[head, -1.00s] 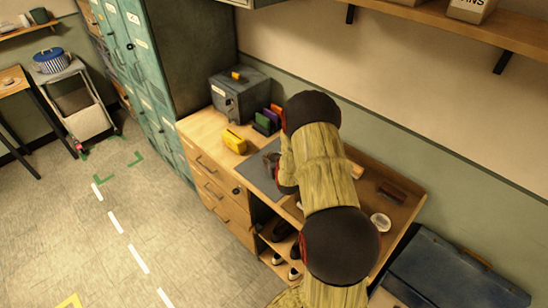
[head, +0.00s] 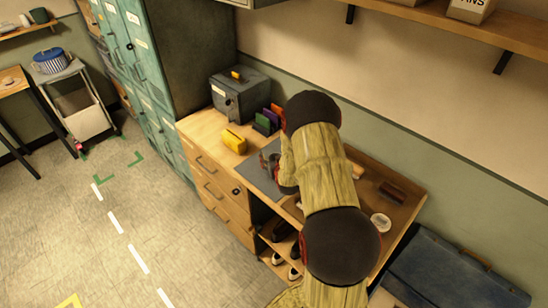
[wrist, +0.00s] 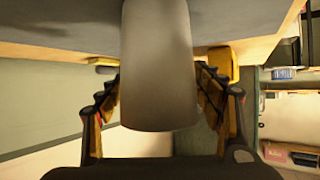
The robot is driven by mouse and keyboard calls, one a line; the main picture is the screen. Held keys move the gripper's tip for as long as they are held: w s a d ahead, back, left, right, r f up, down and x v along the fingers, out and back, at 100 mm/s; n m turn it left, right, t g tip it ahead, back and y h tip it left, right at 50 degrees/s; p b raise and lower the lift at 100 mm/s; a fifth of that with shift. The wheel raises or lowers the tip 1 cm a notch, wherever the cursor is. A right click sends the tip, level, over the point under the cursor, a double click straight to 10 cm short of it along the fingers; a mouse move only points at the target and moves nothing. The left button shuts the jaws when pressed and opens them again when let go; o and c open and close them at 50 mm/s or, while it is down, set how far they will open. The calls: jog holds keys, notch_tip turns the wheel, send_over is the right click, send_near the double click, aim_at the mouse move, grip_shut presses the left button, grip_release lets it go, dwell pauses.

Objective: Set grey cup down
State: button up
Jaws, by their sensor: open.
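The grey cup (wrist: 158,65) fills the middle of the wrist view, between the two fingers of my gripper (wrist: 160,100). The fingers are open, one on each side of the cup. Its far end meets the grey mat at the top of that view; the exact contact is hard to tell. In the head view the cup (head: 268,160) shows small and grey over the grey mat (head: 252,168) on the wooden bench, beside my gripper (head: 279,172). My arm hides part of the mat and most of the gripper there.
A yellow box (head: 234,141) stands left of the mat, with coloured upright folders (head: 266,121) and a grey metal box (head: 240,94) behind. A white round dish (head: 381,221) and a dark red block (head: 391,193) lie on the right. Shoes (head: 280,231) sit on shelves below.

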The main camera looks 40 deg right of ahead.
jog(key=v, duration=1.2)
jog(key=a+r+n+g+y, duration=0.2)
jog(key=a+r+n+y, duration=0.1)
jog(key=a+r, duration=1.4)
jog(key=s+a+r+n+g+y, duration=0.1)
jog(key=s+a+r, duration=0.2)
jog(key=s+a, duration=0.2)
jog(key=s+a+r+n+g+y, duration=0.1)
jog(key=s+a+r, duration=0.3)
jog(key=s, duration=0.6)
jog(key=s+a+r+g+y, duration=0.1)
jog(key=s+a+r, duration=0.3)
jog(key=s+a, duration=0.2)
jog(key=shift+s+a+n+g+p, duration=0.2)
jog(key=shift+s+n+g+p, duration=0.15)
jog(key=shift+s, duration=0.35)
notch_tip(320, 180, down, 7)
jog(key=b, duration=0.7)
jog(key=shift+f+b, duration=0.25)
jog(key=shift+b, duration=0.05)
